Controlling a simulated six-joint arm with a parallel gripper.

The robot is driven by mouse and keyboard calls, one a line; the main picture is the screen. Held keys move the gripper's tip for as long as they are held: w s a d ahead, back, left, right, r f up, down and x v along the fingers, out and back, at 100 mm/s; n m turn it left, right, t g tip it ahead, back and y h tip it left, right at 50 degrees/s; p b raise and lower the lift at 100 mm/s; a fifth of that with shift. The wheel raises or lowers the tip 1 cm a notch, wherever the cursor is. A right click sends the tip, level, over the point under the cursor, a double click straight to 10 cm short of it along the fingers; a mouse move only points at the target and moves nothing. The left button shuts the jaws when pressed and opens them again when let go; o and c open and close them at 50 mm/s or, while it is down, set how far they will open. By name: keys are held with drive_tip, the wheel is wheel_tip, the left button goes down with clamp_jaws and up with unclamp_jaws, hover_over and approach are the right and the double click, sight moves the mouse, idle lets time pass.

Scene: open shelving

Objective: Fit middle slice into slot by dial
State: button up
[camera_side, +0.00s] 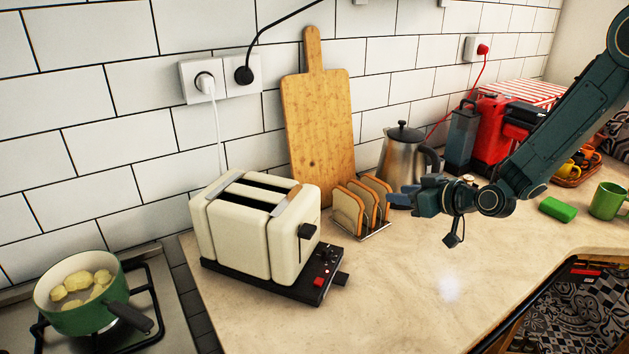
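A cream toaster (232,246) with two long slots on top stands on a black base at the left of the counter. A dark lever (307,231) is on its right end, and small controls are on the base below; I cannot single out the dial. A small brown patch shows at the right end of the rear slot; I cannot tell what it is. Three bread slices stand upright in a wire rack (376,234) right of the toaster, the middle slice (366,199) between the other two. My gripper (399,195) is just right of the rack, apparently empty. Its finger gap is unclear.
A wooden board (318,120) leans on the wall behind the rack. A steel kettle (399,155) stands behind my gripper. A green pot (82,312) sits on the hob. The front counter is clear.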

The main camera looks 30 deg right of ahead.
sight(372, 191)
drive_tip(key=shift+w+d+f, duration=0.1)
drive_tip(key=shift+f, duration=0.05)
drive_tip(key=shift+x, duration=4.25)
drive_tip(key=shift+d+x, duration=0.1)
drive_tip(key=shift+x, duration=1.2)
drive_tip(key=shift+d+x, duration=0.15)
drive_tip(key=shift+x, duration=1.15)
drive_tip(key=shift+a, duration=0.15)
clamp_jaws()
